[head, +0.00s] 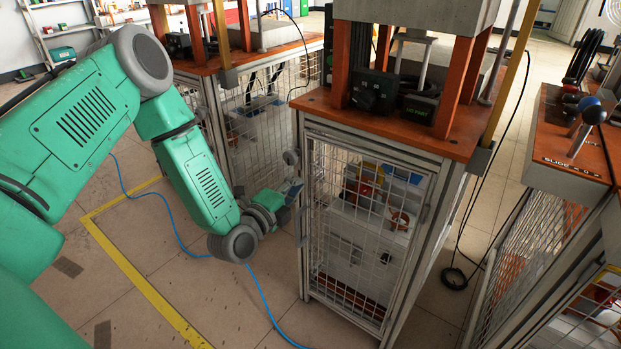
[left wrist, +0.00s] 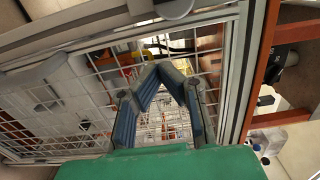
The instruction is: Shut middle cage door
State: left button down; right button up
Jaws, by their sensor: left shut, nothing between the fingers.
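The middle cage (head: 452,215) stands at the centre of the head view under an orange top. Its mesh door (head: 340,255) lies in or very near the front frame; I cannot tell whether it is fully flush. In the left wrist view the blue-padded fingers (left wrist: 165,72) are bent together with nothing held, in front of the white mesh (left wrist: 95,90). Contact with the mesh cannot be told. My right gripper is out of view.
Another mesh cage (head: 262,130) stands behind to the left. An orange-topped bench with a blue-knobbed lever (head: 592,112) is at the right. A blue cable (head: 178,232) and yellow floor tape (head: 140,272) cross the floor at the left. A black cable hangs right of the middle cage.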

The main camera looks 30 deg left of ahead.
aim_at(313, 169)
pick_arm(q)
jog(key=w+b, duration=0.1)
jog(key=w, duration=0.3)
jog(key=shift+w+a+f, duration=0.15)
jog(key=shift+w, duration=0.05)
jog(key=shift+w+b, duration=0.3)
jog(key=shift+w, duration=0.25)
jog(key=shift+w+d, duration=0.1)
jog(key=shift+d, duration=0.1)
jog(key=shift+w+m+h, duration=0.5)
jog(key=shift+w+h, duration=0.2)
jog(key=shift+w, duration=0.3)
jog(key=shift+r, duration=0.25)
jog(key=shift+w, duration=0.1)
jog(key=shift+w, duration=0.1)
